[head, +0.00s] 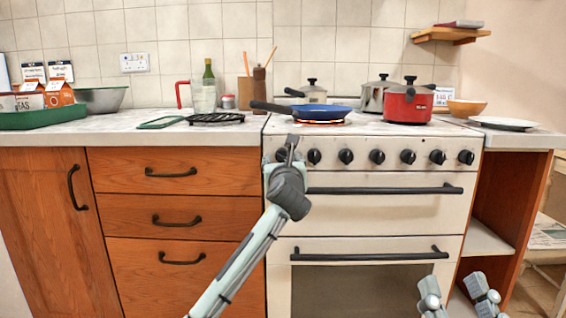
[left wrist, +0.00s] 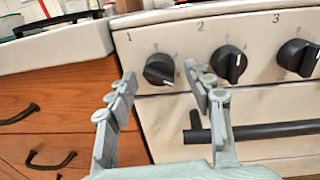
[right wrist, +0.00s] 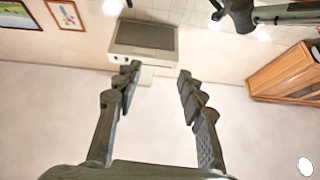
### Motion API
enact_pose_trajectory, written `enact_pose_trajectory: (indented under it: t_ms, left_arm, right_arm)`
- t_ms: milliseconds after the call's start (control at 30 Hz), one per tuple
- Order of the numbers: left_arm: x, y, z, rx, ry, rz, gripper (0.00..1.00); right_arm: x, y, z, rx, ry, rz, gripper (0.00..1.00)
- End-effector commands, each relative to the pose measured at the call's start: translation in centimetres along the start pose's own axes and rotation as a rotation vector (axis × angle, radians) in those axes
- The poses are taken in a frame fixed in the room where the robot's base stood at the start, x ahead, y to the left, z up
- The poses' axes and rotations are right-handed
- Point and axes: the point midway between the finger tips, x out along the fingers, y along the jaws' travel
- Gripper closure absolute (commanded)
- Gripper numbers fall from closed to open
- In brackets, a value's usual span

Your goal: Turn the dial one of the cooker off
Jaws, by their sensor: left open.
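Dial one (left wrist: 159,68) is a black knob on the cooker's cream front panel, with the number 1 above it in the left wrist view. Its grip bar lies turned, not upright like that of dial two (left wrist: 229,63). My left gripper (left wrist: 160,78) is open, its fingertips on either side of dial one and seemingly a little short of it; contact is not clear. In the head view my left gripper (head: 280,158) partly covers dial one. An orange glow shows under the blue pan (head: 318,113) on the cooker top (head: 375,128). My right gripper (head: 459,292) is open and empty, low at the right.
More dials run rightward, dial three (left wrist: 297,58) among them. The oven handle (left wrist: 255,132) juts out below the dials. A red pot (head: 407,104) and other pans stand on the cooker. Wooden drawers (head: 170,177) are at the left. The space before the right gripper is clear.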

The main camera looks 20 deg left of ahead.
Motion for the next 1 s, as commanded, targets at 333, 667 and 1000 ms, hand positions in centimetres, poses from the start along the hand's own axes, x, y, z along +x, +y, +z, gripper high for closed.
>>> enact_pose_trajectory:
  t_ms: [333,667,1000]
  left_arm:
    - [0.0,0.0,0.0,0.0,0.0,0.0,0.73]
    - [0.0,0.0,0.1,-0.002,0.0,0.0,0.98]
    - [-0.1,-0.1,0.3,-0.072,0.006,0.0,0.98]
  right_arm:
    - [0.0,0.0,0.0,0.0,-0.001,0.0,0.6]
    - [0.0,0.0,0.0,0.0,-0.003,0.0,0.6]
    - [-0.2,-0.5,2.1,0.01,-0.172,-0.005,0.6]
